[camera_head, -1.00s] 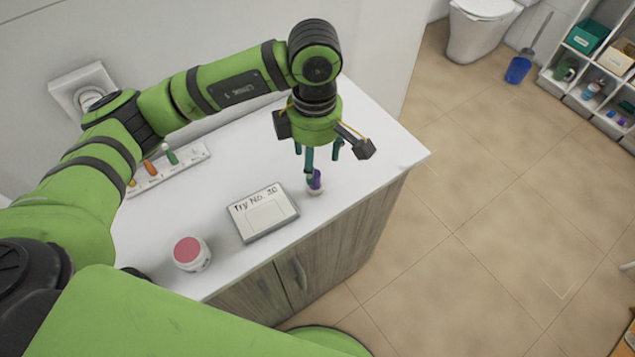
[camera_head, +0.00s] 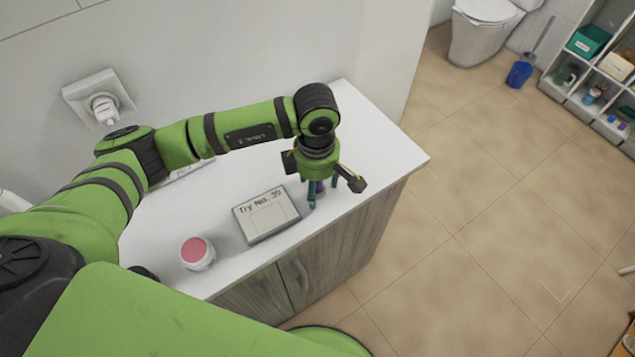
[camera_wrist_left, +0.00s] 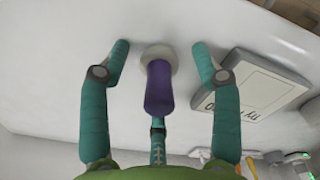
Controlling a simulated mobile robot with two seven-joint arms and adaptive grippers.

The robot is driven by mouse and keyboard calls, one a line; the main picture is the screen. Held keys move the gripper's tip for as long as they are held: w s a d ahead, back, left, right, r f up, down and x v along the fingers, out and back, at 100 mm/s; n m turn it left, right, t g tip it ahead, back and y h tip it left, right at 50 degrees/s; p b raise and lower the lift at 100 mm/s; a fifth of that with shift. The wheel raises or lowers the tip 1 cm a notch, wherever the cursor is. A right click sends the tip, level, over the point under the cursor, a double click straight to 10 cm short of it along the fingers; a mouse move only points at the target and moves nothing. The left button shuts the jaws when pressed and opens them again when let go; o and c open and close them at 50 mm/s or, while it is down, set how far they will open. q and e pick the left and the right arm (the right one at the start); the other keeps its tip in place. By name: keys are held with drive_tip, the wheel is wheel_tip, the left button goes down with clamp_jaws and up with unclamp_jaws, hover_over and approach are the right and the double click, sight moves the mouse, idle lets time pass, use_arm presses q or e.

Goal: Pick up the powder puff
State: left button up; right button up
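The powder puff (camera_wrist_left: 158,88) has a purple handle and a round pale base on the white cart top. In the head view only a bit of its purple handle (camera_head: 320,187) shows between the fingers. My left gripper (camera_head: 317,196) points down over it near the front edge of the cart. In the left wrist view my left gripper (camera_wrist_left: 160,58) is open, with its teal fingers spread on both sides of the puff and a third finger behind the handle. I see gaps between the side fingers and the puff. My right gripper is not in view.
A jar with a pink top (camera_head: 197,253) stands further left. The cart top (camera_head: 375,135) is clear to the right and behind. A wall with a plug socket (camera_head: 100,98) bounds the back.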

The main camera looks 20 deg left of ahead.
use_arm(q)
drive_tip(key=c, duration=0.8)
drive_tip(key=shift+r, duration=0.15)
